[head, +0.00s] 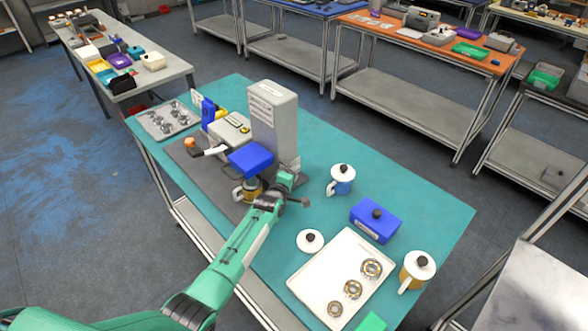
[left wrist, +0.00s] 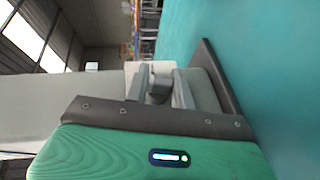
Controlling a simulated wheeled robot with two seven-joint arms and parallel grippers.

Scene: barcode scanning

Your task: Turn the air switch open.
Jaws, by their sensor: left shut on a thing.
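My left gripper (head: 286,181) is at the lower right side of a tall white machine (head: 273,112) on the teal table. In the left wrist view, the two grey fingers (left wrist: 161,80) are shut on a small dark knob (left wrist: 158,92), which looks like the air switch, against a pale surface. The fingers and wrist hide the knob in the head view. How far the knob is turned cannot be told. My right gripper is not in view.
The teal table (head: 440,205) also bears a blue-and-white pot (head: 342,180), a blue box (head: 375,222), a white lid (head: 310,241) and a white tray (head: 312,282) with metal rings. A yellow-and-white pot (head: 416,270) stands at right. Other workbenches stand farther off.

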